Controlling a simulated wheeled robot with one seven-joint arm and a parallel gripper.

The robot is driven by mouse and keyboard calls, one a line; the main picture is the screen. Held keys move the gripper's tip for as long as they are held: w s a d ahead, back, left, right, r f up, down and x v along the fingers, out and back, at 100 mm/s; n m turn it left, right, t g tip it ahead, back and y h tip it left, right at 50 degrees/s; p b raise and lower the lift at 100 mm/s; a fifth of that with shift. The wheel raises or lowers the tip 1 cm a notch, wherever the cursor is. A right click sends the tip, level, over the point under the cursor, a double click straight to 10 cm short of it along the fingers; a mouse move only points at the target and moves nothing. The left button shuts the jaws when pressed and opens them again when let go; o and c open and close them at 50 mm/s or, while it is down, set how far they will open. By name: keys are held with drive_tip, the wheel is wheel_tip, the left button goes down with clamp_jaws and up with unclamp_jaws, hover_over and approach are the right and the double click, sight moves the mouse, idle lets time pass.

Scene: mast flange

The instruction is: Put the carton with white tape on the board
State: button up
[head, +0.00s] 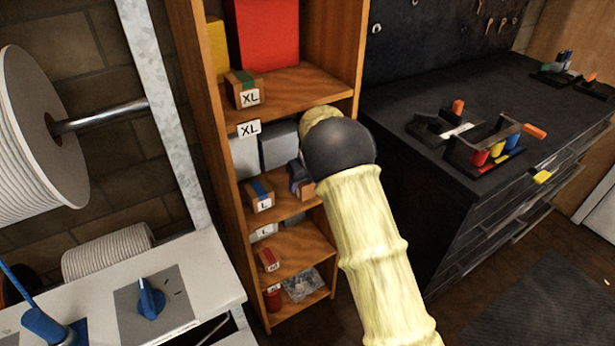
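My arm, in a pale yellow sleeve with a dark round joint, reaches up to the shelf unit (345,45) in the head view. My gripper (297,171) seems to be the small dark part left of that joint, mostly hidden, against a brown carton (304,188) on the middle shelf. I cannot tell whether it holds this carton, or what tape the carton has. Other cartons show green tape (243,88), blue tape (259,195) and red (268,259). I make out no white tape on any carton, and no board that I can name for sure.
Grey boxes (279,147) stand behind the middle shelf's cartons. A red box (266,32) is on the upper shelf. A white bench (95,318) with a blue knob is at lower left. A dark workbench (395,110) with tool holders is at right. Shelf uprights flank the arm.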

drive_tip(key=shift+w+d, duration=0.1)
drive_tip(key=shift+w, duration=0.4)
drive_tip(key=w, duration=0.2)
drive_tip(key=shift+w+d, duration=0.25)
drive_tip(key=shift+w, duration=0.15)
drive_tip(key=shift+f, duration=0.7)
drive_tip(key=shift+f, duration=0.4)
drive_tip(key=shift+f, duration=0.3)
drive_tip(key=o, duration=1.2)
drive_tip(key=shift+s, duration=0.1)
drive_tip(key=shift+o, duration=0.2)
drive_tip(key=shift+r, duration=0.15)
